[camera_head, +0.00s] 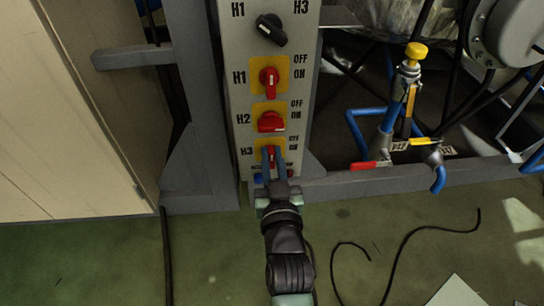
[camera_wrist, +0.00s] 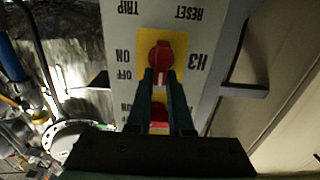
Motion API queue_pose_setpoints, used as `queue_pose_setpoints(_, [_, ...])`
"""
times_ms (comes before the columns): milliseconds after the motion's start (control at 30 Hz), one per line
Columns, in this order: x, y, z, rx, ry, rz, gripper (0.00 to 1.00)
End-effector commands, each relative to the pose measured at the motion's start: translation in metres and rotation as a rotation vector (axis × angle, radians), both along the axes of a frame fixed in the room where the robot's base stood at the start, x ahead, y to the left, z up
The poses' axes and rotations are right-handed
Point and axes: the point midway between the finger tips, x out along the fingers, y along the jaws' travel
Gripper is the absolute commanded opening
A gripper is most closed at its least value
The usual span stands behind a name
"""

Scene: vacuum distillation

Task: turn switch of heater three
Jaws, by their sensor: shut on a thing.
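The red heater three switch (camera_head: 271,151) sits on a yellow plate beside the H3 label, low on the grey panel (camera_head: 233,45). It also shows in the wrist view (camera_wrist: 161,58), where the panel appears upside down. Its grip looks roughly upright there, in line with my fingers. My gripper (camera_head: 272,157) reaches up from below, with its two blue fingers closed on either side of the switch's grip. In the wrist view my gripper (camera_wrist: 162,75) covers part of the knob.
Above are the red H2 switch (camera_head: 271,122), turned sideways, the red H1 switch (camera_head: 269,82), upright, and a black selector knob (camera_head: 271,29). Blue pipework with a yellow-topped valve (camera_head: 412,62) stands to the right. Black cables (camera_head: 405,240) lie on the green floor.

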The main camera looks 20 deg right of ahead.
Motion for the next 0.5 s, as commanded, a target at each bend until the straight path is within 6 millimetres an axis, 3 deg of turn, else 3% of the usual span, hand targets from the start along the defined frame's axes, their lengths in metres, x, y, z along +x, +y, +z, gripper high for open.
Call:
queue_pose_setpoints(267, [-0.0008,-0.0017,0.0008,0.098,-0.026,0.000,0.00])
queue_pose_setpoints(500, [-0.0017,-0.0047,0.0003,0.282,-0.079,0.000,0.00])
